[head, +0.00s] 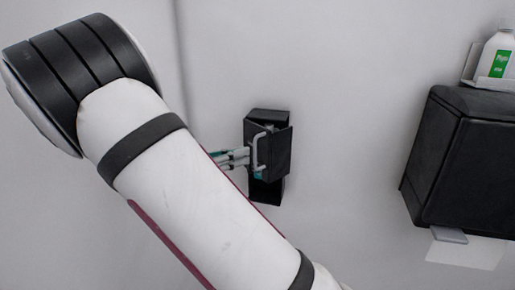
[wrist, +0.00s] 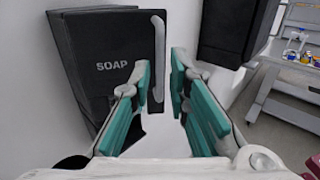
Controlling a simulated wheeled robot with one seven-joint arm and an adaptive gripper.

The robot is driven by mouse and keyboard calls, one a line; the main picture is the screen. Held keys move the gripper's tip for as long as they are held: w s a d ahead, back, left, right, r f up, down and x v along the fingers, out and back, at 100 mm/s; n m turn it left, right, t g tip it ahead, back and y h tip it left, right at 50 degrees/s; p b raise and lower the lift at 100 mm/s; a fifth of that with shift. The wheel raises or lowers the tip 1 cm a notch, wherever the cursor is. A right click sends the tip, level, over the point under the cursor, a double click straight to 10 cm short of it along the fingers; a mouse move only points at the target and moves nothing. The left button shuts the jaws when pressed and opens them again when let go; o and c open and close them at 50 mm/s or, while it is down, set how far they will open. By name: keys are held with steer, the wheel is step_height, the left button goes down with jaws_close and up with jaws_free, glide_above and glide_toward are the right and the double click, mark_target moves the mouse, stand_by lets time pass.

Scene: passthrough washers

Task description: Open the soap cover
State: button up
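The black soap dispenser (head: 267,190) hangs on the wall in the middle of the head view. Its cover (head: 278,152) stands at an angle to the body, seemingly ajar. In the wrist view the cover (wrist: 95,45) shows the word SOAP and a pale upright handle (wrist: 158,45); the handle also shows in the head view (head: 256,150). My gripper (wrist: 161,85) has its teal-padded fingers apart, with the lower handle appearing in the gap between them. Whether a finger touches the handle I cannot tell. In the head view my gripper (head: 240,157) is at the handle's left, partly hidden by my arm.
A larger black dispenser (head: 465,165) with paper below it is on the wall at the right. A white and green bottle (head: 497,55) stands in a holder above it. The wrist view shows a dark box (wrist: 225,30) and a shelf with small items at the right.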

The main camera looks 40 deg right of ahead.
mark_target(255, 166)
steer(key=shift+s+d+p, duration=0.25)
steer(key=shift+d, duration=1.1)
steer(key=shift+s+d+p, duration=0.2)
steer(key=shift+d+p, duration=0.05)
steer(key=shift+d, duration=1.05)
jaws_close()
